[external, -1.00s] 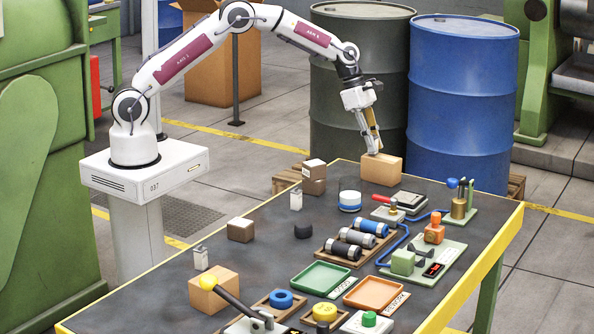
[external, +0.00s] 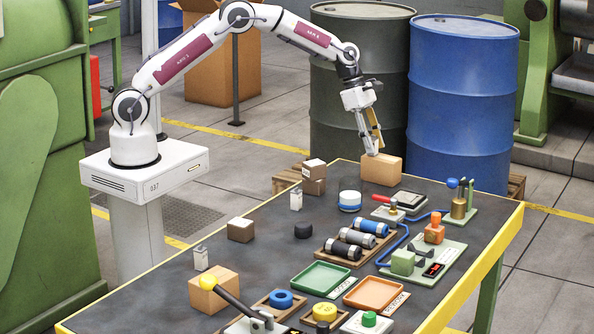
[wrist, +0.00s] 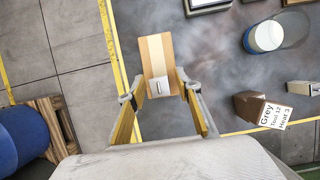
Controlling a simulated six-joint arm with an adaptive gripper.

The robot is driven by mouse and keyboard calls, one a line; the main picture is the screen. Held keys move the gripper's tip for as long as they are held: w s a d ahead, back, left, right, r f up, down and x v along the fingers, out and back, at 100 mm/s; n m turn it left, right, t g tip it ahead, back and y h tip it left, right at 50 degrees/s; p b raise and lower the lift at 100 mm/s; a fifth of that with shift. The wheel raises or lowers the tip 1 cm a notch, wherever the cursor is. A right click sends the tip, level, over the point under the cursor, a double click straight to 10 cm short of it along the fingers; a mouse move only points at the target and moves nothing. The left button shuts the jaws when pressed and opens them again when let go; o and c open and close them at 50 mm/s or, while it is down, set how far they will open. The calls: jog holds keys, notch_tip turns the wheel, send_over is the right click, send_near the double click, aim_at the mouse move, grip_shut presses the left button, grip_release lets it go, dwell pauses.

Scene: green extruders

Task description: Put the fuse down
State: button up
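Several fuse-like cylinders lie in a brown wooden tray (external: 330,253) in the middle of the table: a blue one (external: 371,227), a dark one with pale ends (external: 356,237) and a black one (external: 343,250). My gripper (external: 373,148) is at the table's far corner, well apart from them, just above a tan box (external: 381,170). In the wrist view my gripper (wrist: 166,112) has its fingers spread, with nothing gripped between them. The tan box (wrist: 157,55) shows beyond the fingers, with a small pale patch on it.
A green tray (external: 320,278) and an orange tray (external: 373,294) lie in front of the cylinders. A red-handled device (external: 380,200) and a blue-and-white round container (external: 350,201) stand near the box. Blue and dark drums stand behind the table.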

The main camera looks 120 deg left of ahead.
jog(key=v, duration=0.7)
jog(key=shift+r, duration=0.2)
jog(key=shift+s, duration=0.1)
dwell(0.7)
jog(key=s+d+r+m, duration=0.3)
jog(key=d+r+m, duration=0.25)
jog(key=d, duration=0.35)
jog(key=s+d+r+m, duration=0.3)
jog(key=d+r+m, duration=0.25)
jog(key=d, duration=0.45)
jog(key=s+d+r+m, duration=0.2)
jog(key=d+r+m, duration=0.35)
jog(key=d, duration=0.35)
jog(key=s+d+f+m, duration=0.2)
jog(key=s+d+m, duration=0.5)
jog(key=s+m, duration=0.2)
jog(key=s+d+f+m+t, duration=0.1)
jog(key=s+d+f+m, duration=0.1)
jog(key=s+d+m, duration=0.6)
jog(key=s+m, duration=0.2)
jog(key=s, duration=0.3)
jog(key=shift+s, duration=0.2)
